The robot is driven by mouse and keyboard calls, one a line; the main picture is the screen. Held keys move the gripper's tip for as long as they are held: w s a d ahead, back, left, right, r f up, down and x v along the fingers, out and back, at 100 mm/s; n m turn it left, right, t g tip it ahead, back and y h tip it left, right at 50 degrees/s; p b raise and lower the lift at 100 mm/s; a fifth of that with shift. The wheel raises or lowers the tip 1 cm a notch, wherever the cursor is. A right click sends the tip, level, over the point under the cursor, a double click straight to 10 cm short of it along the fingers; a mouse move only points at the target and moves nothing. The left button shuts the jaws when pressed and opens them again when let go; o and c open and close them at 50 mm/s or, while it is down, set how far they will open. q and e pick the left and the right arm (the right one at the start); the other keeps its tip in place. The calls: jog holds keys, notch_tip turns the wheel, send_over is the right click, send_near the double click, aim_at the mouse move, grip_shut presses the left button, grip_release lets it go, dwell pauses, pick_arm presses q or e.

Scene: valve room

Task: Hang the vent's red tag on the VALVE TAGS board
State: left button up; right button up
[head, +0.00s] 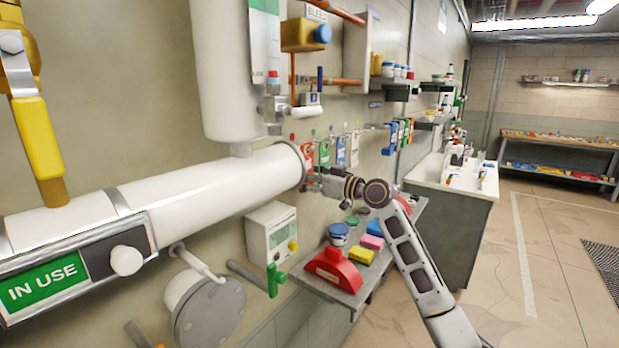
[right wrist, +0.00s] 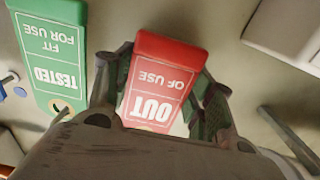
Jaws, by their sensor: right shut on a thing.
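My right gripper (right wrist: 160,100) is shut on a red tag (right wrist: 168,62) reading OUT OF USE, which sits between its fingers in the right wrist view. The lower part of the picture is covered by my gripper, and I cannot tell whether the tag hangs on a peg. In the head view my right gripper (head: 313,181) is at the wall, below a row of tags. A red tag (head: 309,158) shows there at the row's left; I cannot tell if it is the held one. The VALVE TAGS lettering is not readable. My left gripper is out of view.
A green TESTED tag (right wrist: 54,62) hangs close beside the gripper. The white pipe (head: 230,188) ends just left of it. A shelf (head: 352,296) with a red object (head: 333,270) and coloured blocks is below.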

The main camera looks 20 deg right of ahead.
jog(key=shift+w+a+f, duration=0.2)
jog(key=shift+f, duration=0.05)
dwell(0.7)
jog(key=o, duration=0.8)
jog(key=shift+o, duration=0.2)
jog(key=v, duration=1.2)
jog(key=shift+d, duration=0.1)
